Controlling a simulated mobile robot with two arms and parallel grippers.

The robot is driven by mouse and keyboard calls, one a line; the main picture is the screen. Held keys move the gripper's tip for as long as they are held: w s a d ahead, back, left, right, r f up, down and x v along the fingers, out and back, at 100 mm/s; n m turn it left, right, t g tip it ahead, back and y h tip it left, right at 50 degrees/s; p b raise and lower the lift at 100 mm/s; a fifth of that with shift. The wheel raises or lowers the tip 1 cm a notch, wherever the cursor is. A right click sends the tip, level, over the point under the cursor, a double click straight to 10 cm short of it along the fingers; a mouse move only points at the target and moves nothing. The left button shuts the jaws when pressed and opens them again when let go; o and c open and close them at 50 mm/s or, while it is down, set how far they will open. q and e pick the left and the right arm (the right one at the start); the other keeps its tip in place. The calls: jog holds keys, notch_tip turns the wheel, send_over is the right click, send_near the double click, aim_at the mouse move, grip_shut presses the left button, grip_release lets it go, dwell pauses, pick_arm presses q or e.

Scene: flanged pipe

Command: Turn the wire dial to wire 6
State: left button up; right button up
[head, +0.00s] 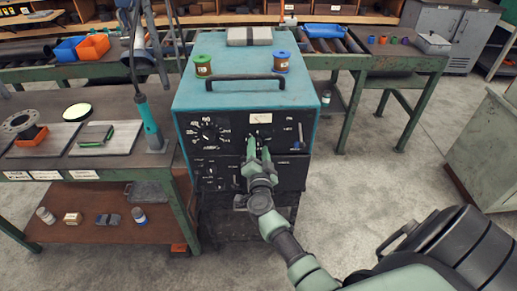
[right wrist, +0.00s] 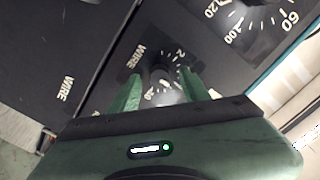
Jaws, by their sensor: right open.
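The teal and black welding machine (head: 245,92) stands in the middle of the head view. My right gripper (head: 258,150) is in front of its black panel and hides part of it. In the right wrist view, the wire dial (right wrist: 160,77), a small dark knob with a ring of white numbers and the label WIRE, sits between the two green fingers of my right gripper (right wrist: 158,88). The fingers are apart, one on each side of the knob. Whether they touch it, and which number it points to, I cannot tell. My left gripper is not in view.
A larger numbered dial (head: 210,132) is on the panel's left. Two spools, green (head: 203,66) and blue (head: 281,62), stand on the machine behind its black handle (head: 245,78). A workbench (head: 100,105) with a teal torch (head: 152,130) is at left. Floor (head: 375,150) is open at right.

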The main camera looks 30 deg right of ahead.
jog(key=v, duration=0.7)
jog(key=shift+s+b, duration=0.3)
jog(key=shift+a, duration=0.15)
jog(key=s+a+f+n+y+b, duration=0.1)
jog(key=a+f+n+y, duration=0.25)
jog(key=f, duration=0.55)
jog(key=s+a+f+n+y+b, duration=0.1)
jog(key=s+a+f+n+y, duration=0.25)
jog(key=f, duration=0.55)
jog(key=s+a+f+n+g+y, duration=0.1)
jog(key=s+a+f+n+g, duration=0.2)
jog(key=f, duration=0.5)
jog(key=s+a+f+n+g+y, duration=0.2)
jog(key=s+a+f, duration=0.25)
jog(key=f, duration=0.35)
jog(key=s+d+f+n+g+b, duration=0.1)
jog(key=s+f+n+g, duration=0.1)
jog(key=s+f, duration=0.4)
jog(key=s+d+f+n+g+b, duration=0.1)
jog(key=s+f+g, duration=0.3)
jog(key=s, duration=1.2)
jog(key=s+d+f+n+g+b, duration=0.1)
jog(key=s+d+f+n+g, duration=0.1)
jog(key=s+f, duration=0.7)
jog(key=shift+s+d+n+g, duration=0.25)
jog(key=shift+s+n+g, duration=0.25)
jog(key=shift+s, duration=0.75)
